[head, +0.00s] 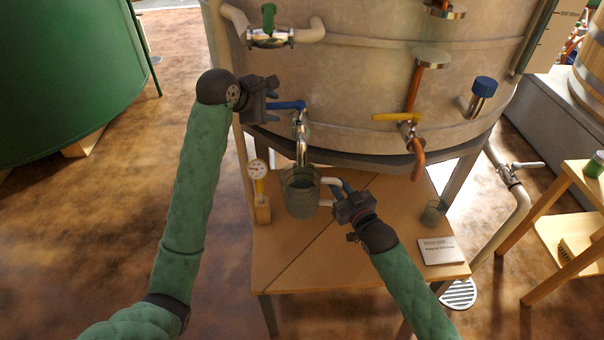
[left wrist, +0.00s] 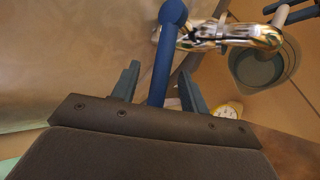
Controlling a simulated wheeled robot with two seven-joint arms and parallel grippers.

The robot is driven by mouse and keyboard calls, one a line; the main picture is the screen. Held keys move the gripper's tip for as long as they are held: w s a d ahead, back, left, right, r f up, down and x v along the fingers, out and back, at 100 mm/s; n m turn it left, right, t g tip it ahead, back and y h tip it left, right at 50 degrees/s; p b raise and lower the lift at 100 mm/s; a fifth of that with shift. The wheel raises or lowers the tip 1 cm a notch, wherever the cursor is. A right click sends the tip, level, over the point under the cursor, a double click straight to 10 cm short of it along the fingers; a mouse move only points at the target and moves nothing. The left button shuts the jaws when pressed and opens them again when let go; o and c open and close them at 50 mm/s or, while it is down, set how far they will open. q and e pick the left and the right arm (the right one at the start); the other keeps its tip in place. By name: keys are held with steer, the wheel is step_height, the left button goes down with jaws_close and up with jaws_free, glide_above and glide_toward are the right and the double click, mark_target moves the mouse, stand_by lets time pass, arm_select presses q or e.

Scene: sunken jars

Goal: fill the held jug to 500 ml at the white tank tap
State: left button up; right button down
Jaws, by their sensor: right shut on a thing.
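The pale tank (head: 350,85) has a chrome tap (head: 302,130) with a blue lever (head: 287,105); the tap also shows in the left wrist view (left wrist: 235,38). My left gripper (head: 273,97) is at the lever. In the left wrist view its fingers (left wrist: 158,88) stand apart on either side of the blue lever (left wrist: 165,65), with a gap showing on the left. The grey translucent jug (head: 299,195) is upright below the spout. My right gripper (head: 343,199) is shut on its handle (head: 329,183). I cannot make out a stream or the water level.
A wooden table (head: 310,255) is under the jug. A dial gauge (head: 258,172) on a wooden block stands left of the jug. A small cup (head: 433,214) and a label card (head: 441,251) are at the right. A yellow-handled tap (head: 398,117) juts from the tank.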

steer(key=shift+r, duration=0.1)
arm_select(q)
steer(key=v, duration=1.2)
steer(key=shift+r+p, duration=2.5)
arm_select(e)
steer(key=s, duration=1.4)
